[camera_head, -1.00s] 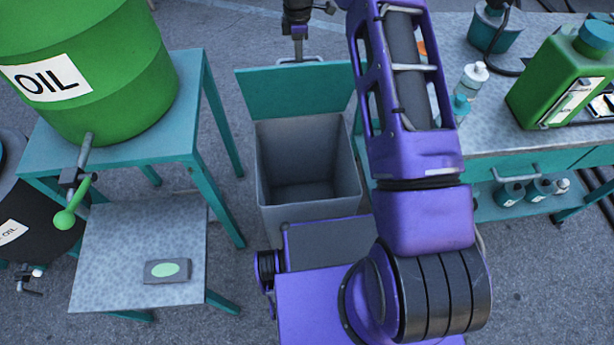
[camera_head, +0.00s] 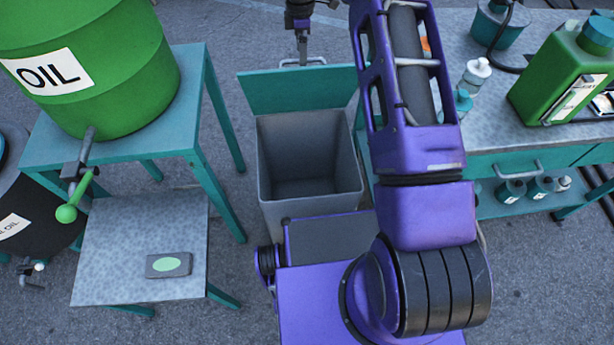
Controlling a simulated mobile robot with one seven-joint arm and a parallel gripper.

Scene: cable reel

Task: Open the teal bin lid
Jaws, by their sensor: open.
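The grey bin (camera_head: 308,165) stands on the floor in the middle of the view, and its inside shows empty. Its teal lid (camera_head: 290,90) is raised at the far side of the opening, tilted up and back. A thin metal handle (camera_head: 317,61) shows at the lid's upper edge. My gripper (camera_head: 302,52) is at the top of the view, right by the handle at the lid's upper edge. It is open; whether a finger touches the handle cannot be told.
A green oil drum (camera_head: 100,60) stands on a teal table at the left, above a low grey table (camera_head: 130,225) with a small grey box (camera_head: 169,264). A workbench (camera_head: 490,125) with a green canister (camera_head: 565,75) and bottles is at the right, close to my arm.

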